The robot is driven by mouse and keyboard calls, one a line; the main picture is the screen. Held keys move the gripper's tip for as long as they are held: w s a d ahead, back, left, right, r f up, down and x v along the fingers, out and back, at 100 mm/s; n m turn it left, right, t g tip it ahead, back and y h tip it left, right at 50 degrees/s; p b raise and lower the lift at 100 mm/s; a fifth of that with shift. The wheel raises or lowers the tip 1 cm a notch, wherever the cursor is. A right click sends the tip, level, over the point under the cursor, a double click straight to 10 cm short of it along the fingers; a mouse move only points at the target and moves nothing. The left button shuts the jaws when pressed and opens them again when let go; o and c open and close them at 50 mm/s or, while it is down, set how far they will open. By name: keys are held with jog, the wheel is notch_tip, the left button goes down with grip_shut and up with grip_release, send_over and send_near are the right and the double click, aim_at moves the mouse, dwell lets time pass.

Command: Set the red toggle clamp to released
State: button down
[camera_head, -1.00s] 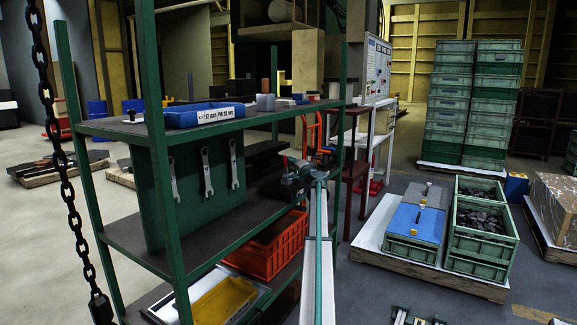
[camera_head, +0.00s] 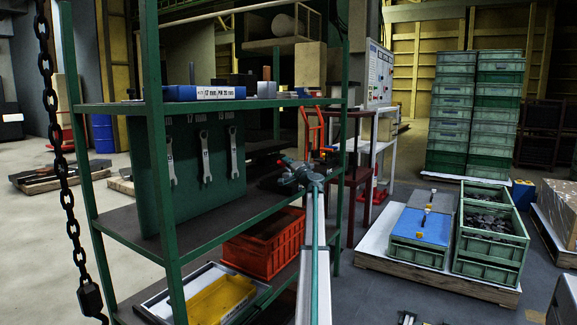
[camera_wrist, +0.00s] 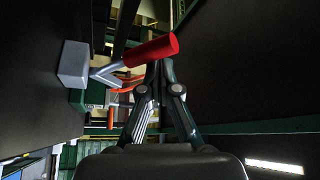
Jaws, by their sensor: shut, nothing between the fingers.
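In the wrist view, the red toggle clamp handle (camera_wrist: 150,51) is a thick red grip lying nearly sideways, its free end to the right. A metal lever (camera_wrist: 106,72) joins it to a pale grey block (camera_wrist: 73,64) at the left. My gripper (camera_wrist: 158,66) is shut and empty. Its fingertips appear just below the right part of the red grip; I cannot tell whether they touch it. In the head view, my arm reaches to the right end of the shelf rack, and the clamp cannot be made out there.
The green shelf rack (camera_head: 160,190) stands close on the left, with hanging wrenches (camera_head: 205,157) and an orange crate (camera_head: 265,245). Dark surfaces flank the gripper in the wrist view. Green crates (camera_head: 490,240) stand on a pallet at right. Grey floor lies between.

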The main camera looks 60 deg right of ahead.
jog(key=shift+a+f+b, duration=0.45)
jog(key=shift+f+b, duration=0.25)
jog(key=shift+a+f+b, duration=0.45)
jog(key=shift+f+b, duration=0.25)
jog(key=s+f+p, duration=0.1)
jog(key=s+p, duration=0.3)
jog(key=s, duration=0.5)
jog(key=shift+s+d, duration=0.15)
jog(key=shift+s, duration=0.1)
jog(key=shift+f, duration=0.1)
